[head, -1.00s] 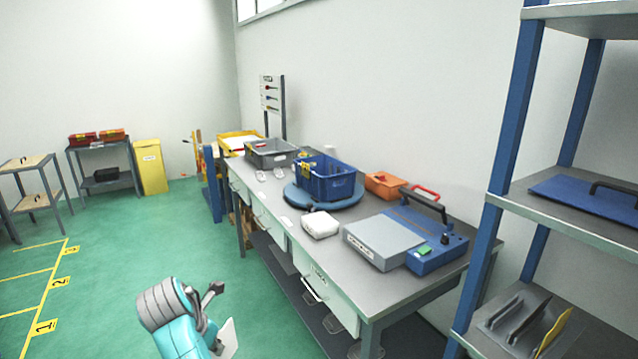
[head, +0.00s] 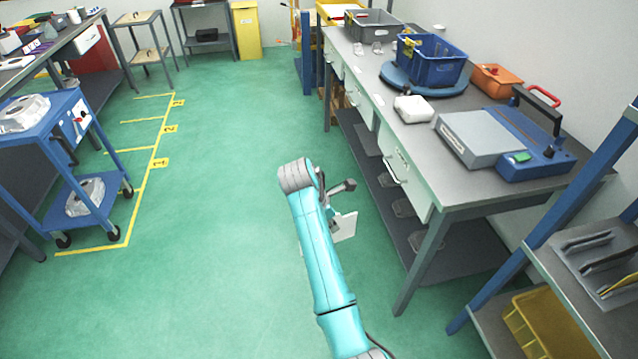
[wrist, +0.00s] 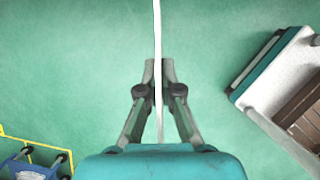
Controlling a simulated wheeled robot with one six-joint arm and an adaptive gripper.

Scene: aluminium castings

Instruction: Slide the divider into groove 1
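A thin white plate, the divider (head: 345,227), hangs from my gripper (head: 338,190) in the head view, over open floor left of the workbench. In the wrist view the divider (wrist: 157,28) shows edge-on as a thin white strip. There my gripper (wrist: 158,75) is shut on it, one finger on each side. A blue crate (head: 432,72) with yellow labels stands on a round blue turntable (head: 396,82) on the workbench, apart from the gripper. The crate's inside is mostly hidden, and I cannot make out groove 1.
The workbench (head: 420,141) also holds a white block (head: 413,109), a grey crate (head: 376,25), an orange bin (head: 496,80) and a blue-grey machine (head: 520,140). A shelf at right carries a slotted rack (head: 604,262). A blue cart (head: 50,150) stands left. The green floor between is clear.

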